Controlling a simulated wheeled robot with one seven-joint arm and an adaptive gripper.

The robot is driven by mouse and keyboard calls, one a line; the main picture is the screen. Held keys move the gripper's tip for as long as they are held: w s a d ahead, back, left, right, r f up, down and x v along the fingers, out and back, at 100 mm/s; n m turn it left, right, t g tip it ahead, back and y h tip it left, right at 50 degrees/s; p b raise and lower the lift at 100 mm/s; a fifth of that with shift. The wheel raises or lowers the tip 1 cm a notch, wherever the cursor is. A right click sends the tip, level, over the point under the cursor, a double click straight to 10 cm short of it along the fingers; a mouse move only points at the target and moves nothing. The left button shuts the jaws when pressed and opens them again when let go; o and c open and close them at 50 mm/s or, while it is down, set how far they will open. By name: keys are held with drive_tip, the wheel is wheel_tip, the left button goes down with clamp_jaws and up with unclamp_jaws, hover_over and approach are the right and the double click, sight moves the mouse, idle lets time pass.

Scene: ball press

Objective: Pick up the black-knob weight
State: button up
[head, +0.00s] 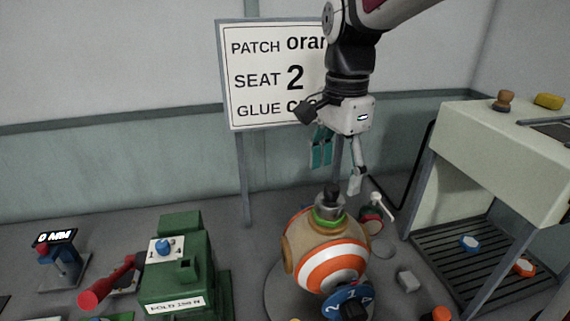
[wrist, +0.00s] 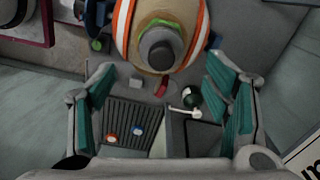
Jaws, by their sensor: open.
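The black-knob weight (head: 329,211) is a grey cylinder with a black knob on top. It sits on a green ring at the top of an orange-and-white striped ball (head: 332,263). In the wrist view the weight (wrist: 160,49) shows from above, near the top centre, over the ball (wrist: 190,62). My gripper (head: 338,166) is open and empty, with teal finger pads. In the head view it hangs just above the weight, its fingers apart and not visibly touching it. In the wrist view the gripper (wrist: 164,98) has its fingers spread to either side below the weight.
A green press box (head: 178,275) with a blue knob and a red-handled lever (head: 105,284) stand left. A sign (head: 270,80) is behind, partly hidden by my arm. A pale bench (head: 500,150) stands right, above a slatted rack (head: 470,262).

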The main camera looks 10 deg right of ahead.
sight(332, 187)
drive_tip(key=shift+a+f, duration=0.15)
drive_tip(key=shift+f, duration=3)
clamp_jaws()
